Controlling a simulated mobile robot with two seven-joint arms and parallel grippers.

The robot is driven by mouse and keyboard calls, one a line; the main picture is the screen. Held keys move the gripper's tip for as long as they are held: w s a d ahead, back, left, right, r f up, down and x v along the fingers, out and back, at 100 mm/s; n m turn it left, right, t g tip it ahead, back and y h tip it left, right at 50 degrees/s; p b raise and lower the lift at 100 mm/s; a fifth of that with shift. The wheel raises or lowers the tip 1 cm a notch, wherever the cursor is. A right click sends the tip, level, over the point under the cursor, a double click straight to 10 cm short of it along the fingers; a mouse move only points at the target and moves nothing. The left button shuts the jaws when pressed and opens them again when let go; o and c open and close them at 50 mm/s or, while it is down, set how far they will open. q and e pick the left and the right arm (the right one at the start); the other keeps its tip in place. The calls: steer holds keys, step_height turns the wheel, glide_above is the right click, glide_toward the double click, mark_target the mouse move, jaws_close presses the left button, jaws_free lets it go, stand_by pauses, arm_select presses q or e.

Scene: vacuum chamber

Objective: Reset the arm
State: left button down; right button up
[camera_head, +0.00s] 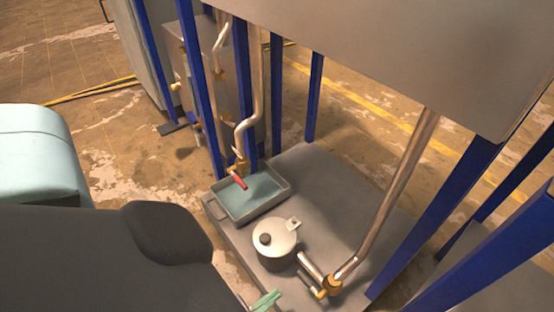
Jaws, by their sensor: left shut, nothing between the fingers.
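My left arm comes in from the left as a large dark grey shape. The small green fingertips of my left gripper (266,301) show at the bottom edge. They are shut and empty, just below the lidded metal pot (275,238) in the picture and left of a brass valve (329,287). Most of this gripper is cut off by the frame. My right gripper is not in view.
A grey tray (214,208) with teal liquid sits on the grey platform (318,180), under a red-handled valve (238,180). Blue posts (314,97) and copper pipes (393,195) rise around it. A large metal chamber (400,45) hangs above. Floor shows at the upper left.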

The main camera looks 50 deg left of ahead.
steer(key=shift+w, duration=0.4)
